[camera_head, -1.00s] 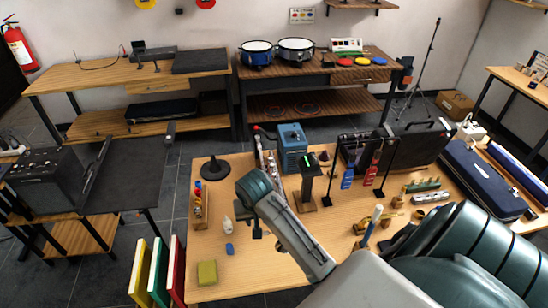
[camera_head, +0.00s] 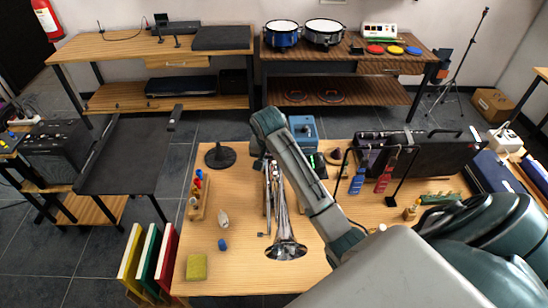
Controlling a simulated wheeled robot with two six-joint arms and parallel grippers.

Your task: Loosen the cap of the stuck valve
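A silver trumpet (camera_head: 280,217) lies on the wooden worktable, its flared bell (camera_head: 286,249) toward the front edge. Its valve section and the valve caps cannot be made out clearly beside and behind my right arm. My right arm crosses the view from the lower right up to the table's back edge. The dark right gripper (camera_head: 258,151) seems to hang under the arm's far end, above the trumpet's far end. Its fingers are too small and hidden to read. My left gripper is not in view.
A rack of small coloured bottles (camera_head: 200,190), a pale bottle (camera_head: 223,219), a blue piece (camera_head: 222,244) and a yellow sponge (camera_head: 197,267) stand left of the trumpet. A black round stand (camera_head: 219,156) and a blue box (camera_head: 303,130) are behind.

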